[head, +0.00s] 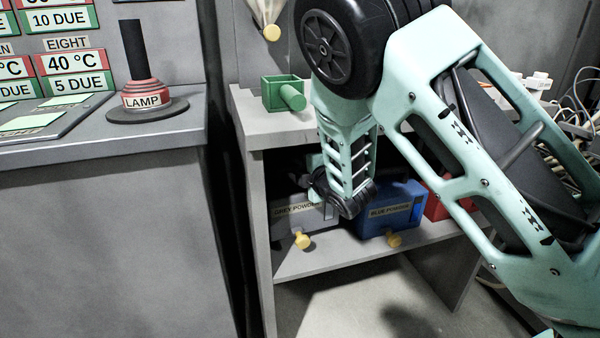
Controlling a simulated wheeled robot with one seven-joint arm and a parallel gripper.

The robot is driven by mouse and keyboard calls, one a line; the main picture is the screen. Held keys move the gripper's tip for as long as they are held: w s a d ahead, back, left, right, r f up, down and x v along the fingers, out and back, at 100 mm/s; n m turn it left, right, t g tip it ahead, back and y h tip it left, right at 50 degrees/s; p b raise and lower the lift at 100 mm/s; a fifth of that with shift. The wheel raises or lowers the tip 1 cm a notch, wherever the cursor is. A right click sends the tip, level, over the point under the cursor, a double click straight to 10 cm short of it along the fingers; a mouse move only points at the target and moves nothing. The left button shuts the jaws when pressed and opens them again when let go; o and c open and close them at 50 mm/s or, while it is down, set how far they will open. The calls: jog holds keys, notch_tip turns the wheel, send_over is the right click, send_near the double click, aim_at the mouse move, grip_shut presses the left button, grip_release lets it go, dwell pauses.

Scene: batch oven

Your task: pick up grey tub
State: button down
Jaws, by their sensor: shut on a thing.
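The grey tub (312,221), labelled GREY POWDER, is on the lower shelf of the grey rack, at its left end. A yellow knob (302,240) sticks out at its front. My gripper (338,197) reaches down from above, in front of the upper part of the tub, and is shut on it. My arm and gripper hide the tub's top and part of its label. I cannot tell whether the tub is touching the shelf or slightly raised.
A blue tub (391,212) labelled BLUE POWDER stands close to the right, then a red tub (437,208). The rack's upper board (262,122) overhangs them and carries a green open box (281,92). A LAMP lever (146,98) stands on the left counter. Cables lie at right.

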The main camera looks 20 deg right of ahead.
jog(key=f+p+v, duration=0.2)
jog(key=p+v, duration=0.1)
jog(key=v, duration=0.9)
jog(key=shift+s, duration=0.2)
jog(key=shift+s+p, duration=0.1)
jog(key=shift+p, duration=0.8)
